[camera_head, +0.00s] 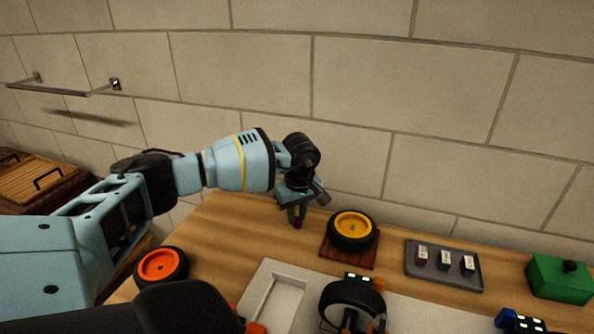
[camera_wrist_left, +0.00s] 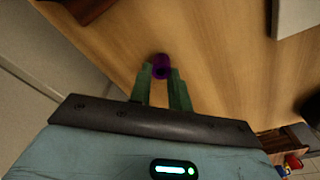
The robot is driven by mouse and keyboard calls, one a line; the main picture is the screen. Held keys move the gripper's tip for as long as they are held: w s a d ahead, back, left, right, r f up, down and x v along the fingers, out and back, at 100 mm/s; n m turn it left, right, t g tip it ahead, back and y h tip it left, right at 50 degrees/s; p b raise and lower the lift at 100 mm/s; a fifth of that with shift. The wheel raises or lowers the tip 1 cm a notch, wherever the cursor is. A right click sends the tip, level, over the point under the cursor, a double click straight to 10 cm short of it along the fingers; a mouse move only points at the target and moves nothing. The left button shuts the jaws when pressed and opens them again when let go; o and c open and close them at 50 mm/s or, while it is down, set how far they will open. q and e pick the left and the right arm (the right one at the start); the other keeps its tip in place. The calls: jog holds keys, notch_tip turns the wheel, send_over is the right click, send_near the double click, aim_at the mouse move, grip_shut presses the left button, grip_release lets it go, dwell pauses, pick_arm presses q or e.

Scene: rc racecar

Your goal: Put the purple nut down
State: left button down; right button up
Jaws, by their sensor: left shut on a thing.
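The purple nut (camera_wrist_left: 161,67) is a small ring-shaped piece between the green fingertips of my left gripper (camera_wrist_left: 163,75) in the left wrist view. My left gripper is shut on it. In the head view the nut (camera_head: 297,223) shows as a small purple bit below the fingers of my left gripper (camera_head: 297,212), near the back edge of the wooden table (camera_head: 225,232). I cannot tell whether the nut touches the tabletop.
A yellow-rimmed wheel (camera_head: 353,230) sits on a brown pad right of my left gripper. An orange-rimmed wheel (camera_head: 161,265) is at left. A grey tray (camera_head: 462,282) holds three small items. A green box (camera_head: 560,278) stands at far right. Bare wood lies around the nut.

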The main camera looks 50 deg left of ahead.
aim_at(299, 222)
pick_arm(q)
jog(key=shift+f, duration=0.1)
jog(key=c, duration=1.3)
grip_release()
notch_tip(299, 222, up, 12)
jog(key=d, duration=0.1)
jog(key=shift+s+d+p, duration=0.15)
jog(key=shift+s+p, duration=0.1)
jog(key=shift+p, duration=0.05)
